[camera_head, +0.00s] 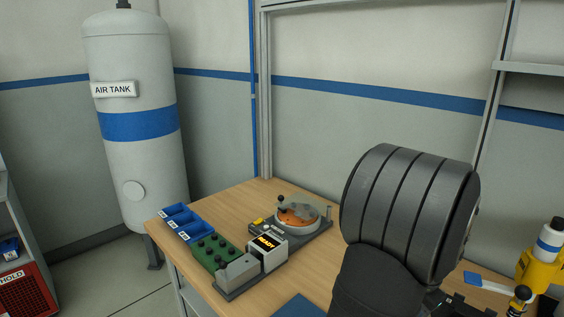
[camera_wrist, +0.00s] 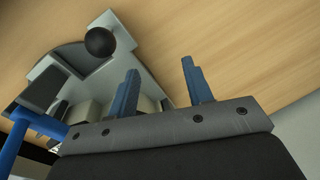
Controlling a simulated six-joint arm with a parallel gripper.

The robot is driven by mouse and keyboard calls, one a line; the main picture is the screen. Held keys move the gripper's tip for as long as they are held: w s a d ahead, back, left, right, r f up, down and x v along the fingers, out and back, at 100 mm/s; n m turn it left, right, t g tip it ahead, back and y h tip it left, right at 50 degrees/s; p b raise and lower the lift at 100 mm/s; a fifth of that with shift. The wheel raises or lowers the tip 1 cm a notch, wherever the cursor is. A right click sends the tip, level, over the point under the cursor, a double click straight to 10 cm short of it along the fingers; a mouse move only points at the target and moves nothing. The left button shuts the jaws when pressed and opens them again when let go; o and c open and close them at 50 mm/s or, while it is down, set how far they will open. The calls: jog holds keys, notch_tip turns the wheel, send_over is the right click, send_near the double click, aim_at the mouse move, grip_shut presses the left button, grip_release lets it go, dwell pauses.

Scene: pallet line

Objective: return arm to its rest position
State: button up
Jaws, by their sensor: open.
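My gripper (camera_wrist: 160,68) shows in the wrist view with its two blue fingers apart and nothing between them. It is above the wooden bench (camera_wrist: 230,40). A grey fixture with a black ball knob (camera_wrist: 100,41) lies beyond the left finger; whether they touch I cannot tell. In the head view my dark arm stands large at the right of the bench and hides part of it. The fingers do not show clearly there.
On the bench are blue bins (camera_head: 181,221), a green block with dark knobs (camera_head: 208,250), a box reading READY (camera_head: 267,251) and a round station with a clear cover (camera_head: 298,211). A yellow device (camera_head: 541,268) stands at right. An air tank (camera_head: 130,160) stands behind left.

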jog(key=shift+w+d+m, duration=0.85)
jog(key=shift+w+m, duration=0.25)
jog(key=shift+w+d+m+h, duration=0.3)
jog(key=shift+w+d+m, duration=0.5)
jog(key=shift+m, duration=0.2)
